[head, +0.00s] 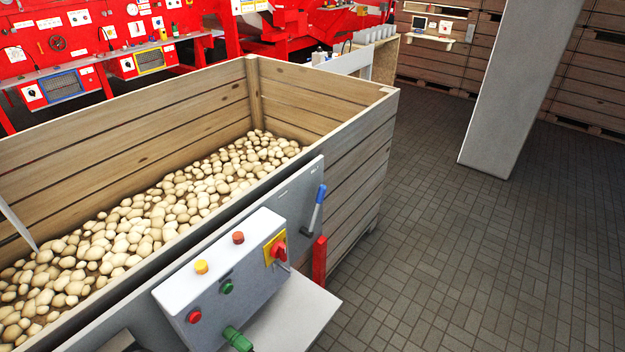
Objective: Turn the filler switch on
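A grey control box (225,278) stands on a pale metal shelf at the near side of a wooden potato crate. On its right end is a red rotary switch (278,250) on a yellow plate. The box also carries an orange-red button (238,238), a yellow button (201,267), a green button (227,287) and a red button (194,316). A green plug (237,339) sits at its lower edge. I cannot tell from labels which control is the filler switch. Neither of my grippers shows in the head view.
The wooden crate (375,122) holds many potatoes (150,222). A blue-handled lever (319,196) and a red post (319,262) stand right of the box. Red machinery (100,35) lines the back left. A white pillar (520,90) stands on open tiled floor (440,250) at right.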

